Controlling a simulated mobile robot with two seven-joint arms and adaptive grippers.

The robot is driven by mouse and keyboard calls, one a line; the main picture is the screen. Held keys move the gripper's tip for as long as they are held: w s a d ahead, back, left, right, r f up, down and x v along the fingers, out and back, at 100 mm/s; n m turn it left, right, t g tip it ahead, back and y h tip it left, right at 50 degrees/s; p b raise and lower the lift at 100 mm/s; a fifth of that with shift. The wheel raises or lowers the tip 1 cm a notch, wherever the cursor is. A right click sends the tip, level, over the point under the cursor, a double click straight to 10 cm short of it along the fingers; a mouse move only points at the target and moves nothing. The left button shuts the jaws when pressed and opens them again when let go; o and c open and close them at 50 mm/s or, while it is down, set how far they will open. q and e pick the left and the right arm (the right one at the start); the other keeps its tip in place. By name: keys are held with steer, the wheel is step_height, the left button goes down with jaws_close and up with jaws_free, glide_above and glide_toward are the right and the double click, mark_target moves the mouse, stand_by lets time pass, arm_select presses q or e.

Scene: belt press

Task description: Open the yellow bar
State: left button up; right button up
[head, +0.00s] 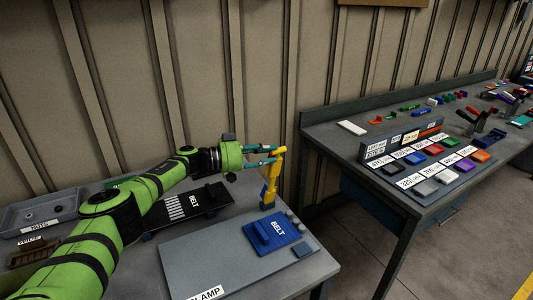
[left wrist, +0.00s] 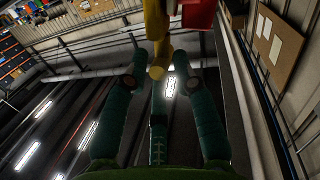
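The yellow bar (head: 271,180) stands nearly upright at the back edge of the grey clamp plate, behind the blue BELT block. My left gripper (head: 280,153) is at its upper end, with green fingers spread to either side of it. In the left wrist view the bar's rounded yellow end (left wrist: 157,50) lies between the fingertips of my left gripper (left wrist: 160,60). The fingers look apart, with narrow gaps beside the bar; whether one touches it is hard to tell. My right gripper is not in view.
The blue BELT block (head: 275,232) lies on the grey clamp plate (head: 205,262). A black striped plate (head: 190,208) lies to its left, and a grey tray (head: 40,212) stands far left. The right workbench (head: 345,150) holds several coloured blocks. A ribbed wall stands close behind.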

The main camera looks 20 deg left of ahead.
arm_select(q)
steer(key=v, duration=1.2)
steer(key=shift+f, duration=0.1)
